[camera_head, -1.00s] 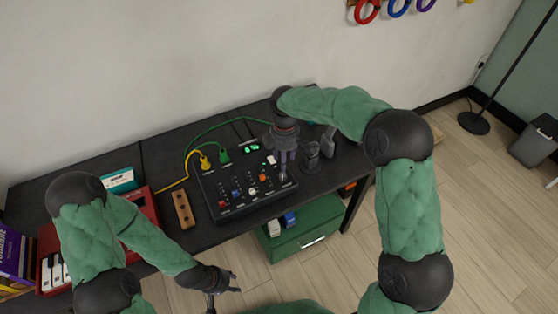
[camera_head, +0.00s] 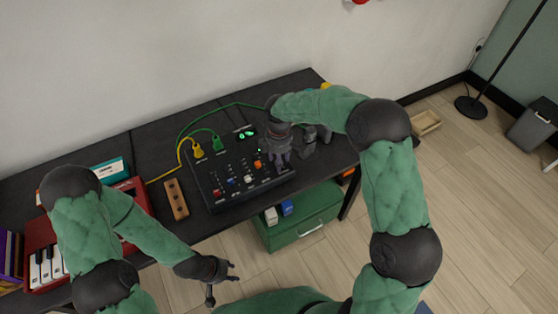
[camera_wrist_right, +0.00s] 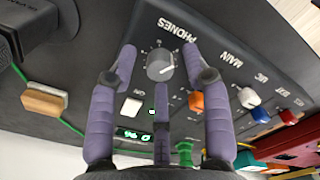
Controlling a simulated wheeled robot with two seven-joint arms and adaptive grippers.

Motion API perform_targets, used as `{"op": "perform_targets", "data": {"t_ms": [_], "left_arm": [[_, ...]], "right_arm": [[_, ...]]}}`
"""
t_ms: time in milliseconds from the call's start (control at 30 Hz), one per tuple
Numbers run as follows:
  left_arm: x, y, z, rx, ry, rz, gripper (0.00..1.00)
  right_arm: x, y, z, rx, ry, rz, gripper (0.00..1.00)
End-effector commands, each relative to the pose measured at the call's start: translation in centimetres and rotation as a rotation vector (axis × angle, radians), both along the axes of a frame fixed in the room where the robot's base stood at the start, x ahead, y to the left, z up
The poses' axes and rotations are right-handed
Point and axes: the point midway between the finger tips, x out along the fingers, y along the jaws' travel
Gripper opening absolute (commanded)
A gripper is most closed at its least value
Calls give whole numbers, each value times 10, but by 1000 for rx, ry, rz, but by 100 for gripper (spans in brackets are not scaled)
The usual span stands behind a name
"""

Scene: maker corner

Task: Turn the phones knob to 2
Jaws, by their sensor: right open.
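The phones knob (camera_wrist_right: 160,65) is a grey round dial with a pale pointer mark, under the PHONES label in the right wrist view. Its pointer aims toward the right of that picture; the scale numbers are too small to read. My right gripper (camera_wrist_right: 160,62) is open, with its purple fingers spread around the knob; I cannot tell whether they touch it. In the head view my right gripper (camera_head: 279,158) is over the right end of the black mixer (camera_head: 225,203) and hides the knob. My left gripper (camera_head: 222,281) is open and empty in front of the table.
Yellow and green cables plug into the mixer's back. Other coloured knobs, such as an orange one (camera_wrist_right: 196,101), sit close beside the fingers. A wooden block (camera_head: 176,199) lies left of the mixer. Dark objects (camera_head: 308,140) stand just right of my right gripper. A green drawer box (camera_head: 300,218) is below.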

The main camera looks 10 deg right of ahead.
Motion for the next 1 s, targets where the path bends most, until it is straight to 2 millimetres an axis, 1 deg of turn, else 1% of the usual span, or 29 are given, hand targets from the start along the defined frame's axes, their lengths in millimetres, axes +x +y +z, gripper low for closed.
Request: {"op": "perform_targets", "data": {"t_ms": [300,367,400,467,500,767,1000], "left_arm": [[0,0,0,0,0,0,40],[0,0,0,0,0,0,40],[0,0,0,0,0,0,40],[0,0,0,0,0,0,40],[0,0,0,0,0,0,40],[0,0,1,0,0,0,40],[0,0,7,0,0,0,40]], "right_arm": [[0,0,-2,0,-1,-1,49],[0,0,-2,0,-1,-1,32],[0,0,-2,0,-1,-1,21],[0,0,-2,0,-1,-1,4],[0,0,-2,0,-1,-1,0],[0,0,-2,0,0,-11,0],[0,0,-1,0,0,-94,0]]}}
